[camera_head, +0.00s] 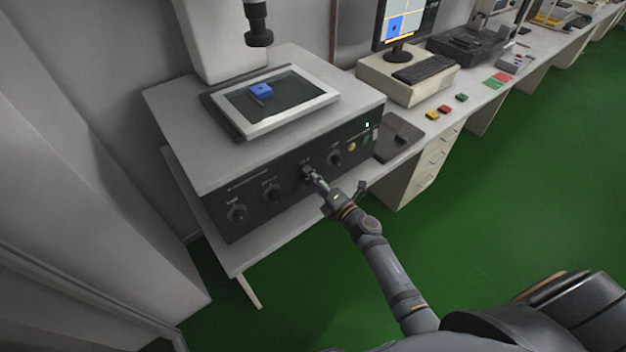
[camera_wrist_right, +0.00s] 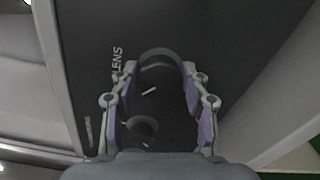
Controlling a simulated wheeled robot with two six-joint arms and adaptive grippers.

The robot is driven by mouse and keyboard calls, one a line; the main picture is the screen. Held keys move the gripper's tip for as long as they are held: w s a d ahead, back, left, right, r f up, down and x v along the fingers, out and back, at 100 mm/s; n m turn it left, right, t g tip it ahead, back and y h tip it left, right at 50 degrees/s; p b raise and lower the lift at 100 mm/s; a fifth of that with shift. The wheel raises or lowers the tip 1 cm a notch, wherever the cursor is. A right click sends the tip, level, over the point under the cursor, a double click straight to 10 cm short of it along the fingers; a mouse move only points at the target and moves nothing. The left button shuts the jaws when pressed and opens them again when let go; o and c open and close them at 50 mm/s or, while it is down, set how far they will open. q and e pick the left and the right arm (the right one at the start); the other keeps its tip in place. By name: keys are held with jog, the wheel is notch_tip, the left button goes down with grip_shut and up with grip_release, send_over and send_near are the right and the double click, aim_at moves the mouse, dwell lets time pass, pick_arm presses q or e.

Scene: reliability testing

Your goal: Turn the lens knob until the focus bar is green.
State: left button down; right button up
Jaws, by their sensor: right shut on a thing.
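The lens knob (camera_wrist_right: 160,60) is a dark round knob under the label LENS on the black front panel of the machine. A short white mark shows on its face in the right wrist view. My right gripper (camera_wrist_right: 160,78) is shut on the lens knob, one finger on each side. In the head view the right gripper (camera_head: 312,176) is at the panel and hides most of that knob. The focus bar (camera_head: 400,39) is an orange strip along the bottom of the monitor screen (camera_head: 404,18). My left gripper is not in view.
Other knobs (camera_head: 237,213) sit along the same panel (camera_head: 225,190). A blue part (camera_head: 261,90) lies on the framed stage (camera_head: 290,117) under the scope head (camera_head: 258,30). A keyboard (camera_head: 425,68) and coloured blocks (camera_head: 445,109) are to the right.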

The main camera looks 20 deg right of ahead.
jog(key=shift+f, duration=0.1)
dwell(0.3)
jog(key=o, duration=1.2)
jog(key=shift+c, duration=0.2)
jog(key=v, duration=1.2)
